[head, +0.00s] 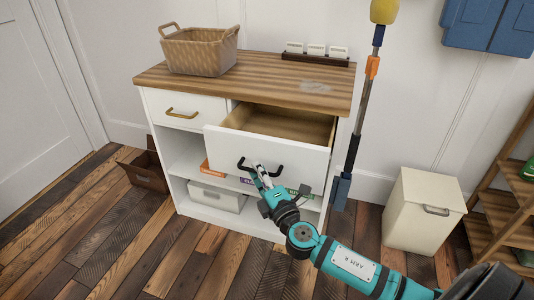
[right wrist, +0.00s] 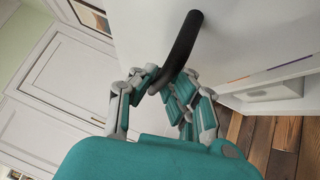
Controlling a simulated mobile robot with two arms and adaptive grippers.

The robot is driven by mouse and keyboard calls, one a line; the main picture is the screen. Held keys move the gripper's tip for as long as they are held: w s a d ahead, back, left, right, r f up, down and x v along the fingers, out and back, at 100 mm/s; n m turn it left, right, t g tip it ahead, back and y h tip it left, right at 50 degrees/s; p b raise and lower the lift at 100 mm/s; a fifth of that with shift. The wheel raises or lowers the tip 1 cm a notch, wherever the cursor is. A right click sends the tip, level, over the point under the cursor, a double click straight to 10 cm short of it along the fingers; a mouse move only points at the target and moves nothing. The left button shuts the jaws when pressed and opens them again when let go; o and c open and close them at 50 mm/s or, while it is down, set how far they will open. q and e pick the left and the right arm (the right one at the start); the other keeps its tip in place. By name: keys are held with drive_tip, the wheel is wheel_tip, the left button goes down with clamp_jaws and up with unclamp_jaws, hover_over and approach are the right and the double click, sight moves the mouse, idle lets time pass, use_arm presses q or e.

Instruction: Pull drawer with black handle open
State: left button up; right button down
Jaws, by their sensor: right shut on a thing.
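The drawer (head: 293,155) with the black handle (head: 274,170) is the right one of the white cabinet (head: 161,128), and it stands pulled out well past the front. Its wooden inside looks empty. My right gripper (head: 262,174) is at the drawer's front, shut on the black handle. In the right wrist view, the fingers of my right gripper (right wrist: 168,88) close around the lower end of the curved black handle (right wrist: 182,45). My left gripper is not in view.
The closed left drawer has a brass handle (head: 182,114). A wicker basket (head: 200,52) and a small dark rack (head: 315,57) stand on the wooden top. A cream bin (head: 424,208) and a wooden shelf (head: 505,195) stand at the right. A brown crate (head: 146,171) lies left of the cabinet.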

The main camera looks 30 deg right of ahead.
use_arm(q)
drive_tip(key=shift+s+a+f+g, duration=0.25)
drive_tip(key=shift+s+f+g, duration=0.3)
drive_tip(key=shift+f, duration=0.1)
use_arm(e)
drive_tip(key=shift+s+a+r, duration=0.15)
drive_tip(key=shift+s+a, duration=1.5)
drive_tip(key=shift+a, duration=0.3)
drive_tip(key=c, duration=1.4)
unclamp_jaws()
drive_tip(key=shift+s, duration=0.1)
drive_tip(key=s, duration=0.4)
drive_tip(key=s+f, duration=0.1)
drive_tip(key=s, duration=0.6)
drive_tip(key=shift+s+a+f, duration=0.35)
drive_tip(key=shift+a+f, duration=0.05)
